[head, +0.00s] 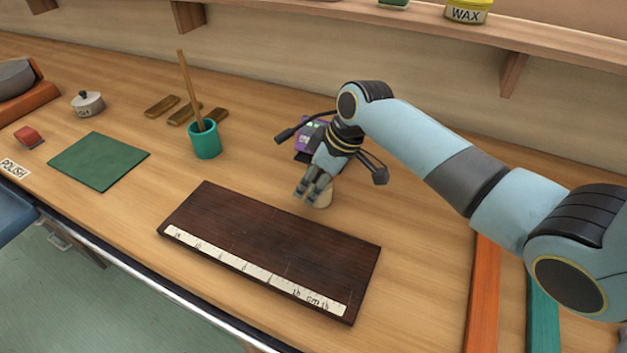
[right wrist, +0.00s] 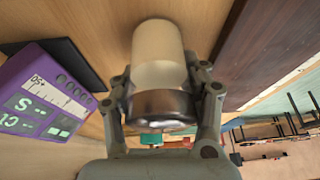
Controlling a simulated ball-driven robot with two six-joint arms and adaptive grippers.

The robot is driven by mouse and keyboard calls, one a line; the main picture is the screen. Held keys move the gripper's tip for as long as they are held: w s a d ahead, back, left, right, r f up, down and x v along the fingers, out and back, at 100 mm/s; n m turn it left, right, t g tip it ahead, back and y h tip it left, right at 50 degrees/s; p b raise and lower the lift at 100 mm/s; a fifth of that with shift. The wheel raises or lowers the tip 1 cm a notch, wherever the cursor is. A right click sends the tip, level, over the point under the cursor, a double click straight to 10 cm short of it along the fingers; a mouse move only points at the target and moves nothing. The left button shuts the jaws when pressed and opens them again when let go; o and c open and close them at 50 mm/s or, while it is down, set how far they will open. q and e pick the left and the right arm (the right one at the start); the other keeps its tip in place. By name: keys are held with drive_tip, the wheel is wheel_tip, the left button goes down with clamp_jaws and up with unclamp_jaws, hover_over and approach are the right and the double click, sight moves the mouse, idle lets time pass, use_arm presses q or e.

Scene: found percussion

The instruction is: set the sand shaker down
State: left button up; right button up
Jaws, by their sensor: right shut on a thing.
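The sand shaker (right wrist: 158,52) is a cream cylinder with a dark metallic end, seen between the fingers in the right wrist view. In the head view a small pale part of the shaker (head: 325,196) shows beside the fingers; the rest is hidden. My right gripper (head: 312,195) is shut on it, just behind the dark wooden board (head: 270,240) with a marked white strip along its front. I cannot tell whether the shaker touches the bench. My left gripper is not in view.
A purple device (head: 303,137) with a display stands close behind my right gripper; it also shows in the right wrist view (right wrist: 45,95). A teal cup (head: 205,142) with a stick and a green mat (head: 99,161) lie left. Orange (head: 484,295) and teal (head: 543,310) strips lie right.

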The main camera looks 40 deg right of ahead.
drive_tip(key=o, duration=1.4)
drive_tip(key=shift+c, duration=0.2)
